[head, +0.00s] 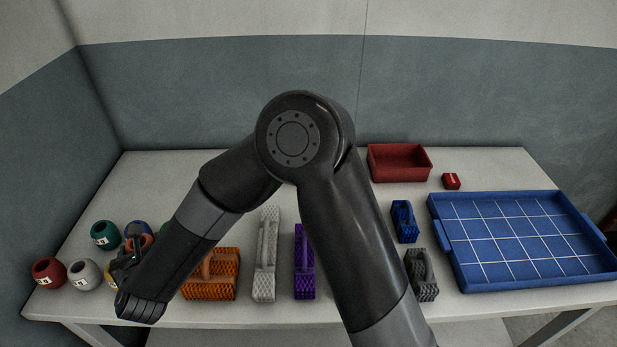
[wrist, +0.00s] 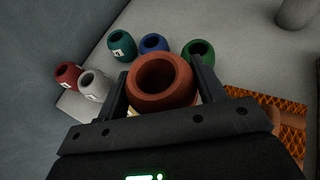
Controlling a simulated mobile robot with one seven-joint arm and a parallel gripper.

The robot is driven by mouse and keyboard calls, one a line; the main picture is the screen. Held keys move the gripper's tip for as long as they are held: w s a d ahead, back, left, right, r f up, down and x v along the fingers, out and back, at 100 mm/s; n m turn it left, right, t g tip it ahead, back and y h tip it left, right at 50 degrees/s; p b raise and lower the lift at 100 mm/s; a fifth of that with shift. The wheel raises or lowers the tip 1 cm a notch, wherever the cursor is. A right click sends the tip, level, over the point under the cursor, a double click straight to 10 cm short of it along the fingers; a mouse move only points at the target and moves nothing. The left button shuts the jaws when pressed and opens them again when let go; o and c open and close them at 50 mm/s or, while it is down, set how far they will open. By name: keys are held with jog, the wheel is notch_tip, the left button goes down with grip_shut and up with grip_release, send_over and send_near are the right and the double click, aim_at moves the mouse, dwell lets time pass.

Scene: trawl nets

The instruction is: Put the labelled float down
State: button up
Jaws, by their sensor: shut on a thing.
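My gripper (wrist: 160,70) is shut on an orange-brown float (wrist: 164,98), a hollow barrel shape with its open end towards the wrist camera. In the head view the held float (head: 146,240) is partly hidden by my arm. No label shows on it. Other floats stand at the table's left: a red one (head: 48,272), a white one (head: 85,275) and a teal one (head: 105,235), each with a white label. A blue float (wrist: 153,43) and a green float (wrist: 199,49) stand beyond the held one. A yellow thing is mostly hidden beneath it.
Right of the gripper stand orange (head: 212,290), grey-white (head: 265,285) and purple (head: 304,280) textured blocks with handles. Blue (head: 404,222) and dark grey (head: 422,285) ones stand further right. A red bin (head: 400,174), a small red box (head: 451,181) and a blue gridded tray (head: 520,282) are at right.

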notch_tip(320, 180, up, 6)
jog(key=w+d+f+m+t+h, duration=0.1)
jog(key=w+d+f+m+h, duration=0.15)
jog(key=w+d, duration=1.8)
jog(key=w+d+m+h, duration=0.1)
jog(key=w+d, duration=0.3)
jog(key=d, duration=1.1)
jog(key=w+d+m+h, duration=0.1)
jog(key=w+d, duration=0.3)
jog(key=d, duration=1.2)
jog(key=s+d+m+t+h, duration=0.1)
jog(key=s+d, duration=0.3)
jog(key=d, duration=1)
jog(key=s+d+m+h, duration=0.15)
jog(key=s+d, duration=0.35)
jog(key=d, duration=1)
jog(key=s+d+r+m+h, duration=0.2)
jog(key=s+d+h, duration=0.1)
jog(key=s+d, duration=1.75)
send_over(504, 246)
notch_tip(504, 246, down, 12)
jog(key=shift+r, duration=0.2)
jog(key=shift+f, duration=2)
